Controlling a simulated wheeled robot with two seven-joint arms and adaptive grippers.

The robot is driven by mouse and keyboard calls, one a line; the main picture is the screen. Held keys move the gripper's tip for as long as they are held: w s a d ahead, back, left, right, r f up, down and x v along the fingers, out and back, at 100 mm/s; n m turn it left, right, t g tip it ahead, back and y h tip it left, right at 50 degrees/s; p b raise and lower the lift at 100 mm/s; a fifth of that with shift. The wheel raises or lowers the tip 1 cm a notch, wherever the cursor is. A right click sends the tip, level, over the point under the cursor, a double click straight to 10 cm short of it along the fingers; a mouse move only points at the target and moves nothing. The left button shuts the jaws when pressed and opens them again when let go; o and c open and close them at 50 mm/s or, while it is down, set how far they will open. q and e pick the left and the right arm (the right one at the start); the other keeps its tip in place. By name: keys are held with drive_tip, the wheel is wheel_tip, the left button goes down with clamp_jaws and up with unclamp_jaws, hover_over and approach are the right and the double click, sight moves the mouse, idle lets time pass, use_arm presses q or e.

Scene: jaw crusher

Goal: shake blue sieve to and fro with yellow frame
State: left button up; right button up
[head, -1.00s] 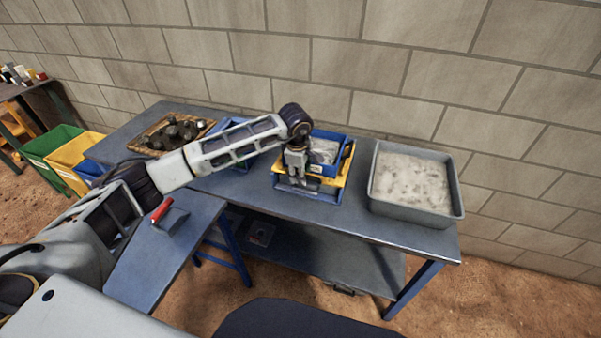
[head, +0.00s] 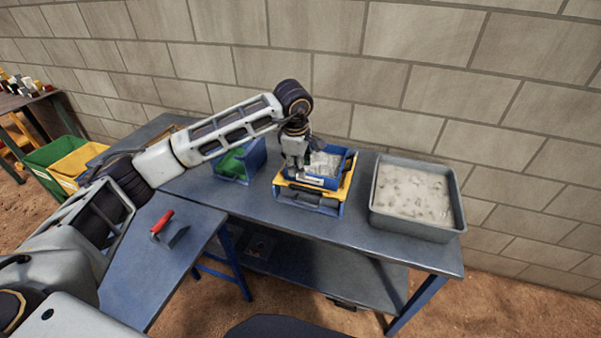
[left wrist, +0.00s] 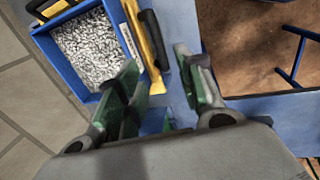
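The blue sieve (head: 333,181), holding grey crushed stone, sits in the yellow frame (head: 347,186) on top of a blue box (head: 318,206) on the table. In the left wrist view the sieve (left wrist: 62,82) fills the upper left, and the yellow frame (left wrist: 150,42) with a black grip lies beside it. My left gripper (head: 294,174) is at the left front part of the sieve and frame. In the left wrist view its green-padded fingers (left wrist: 158,62) are spread apart, with the frame's edge just beyond the tips. Contact cannot be told. My right gripper is out of view.
A grey tray of pale material (head: 458,210) stands to the right. A blue bin with green inside (head: 240,165) is to the left. Green (head: 50,153) and yellow bins stand at far left; a block wall is behind.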

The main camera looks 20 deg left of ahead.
use_arm(q)
drive_tip(key=shift+s+r, duration=0.15)
drive_tip(key=shift+r, duration=0.5)
drive_tip(key=shift+a+f, duration=0.1)
drive_tip(key=shift+f, duration=0.05)
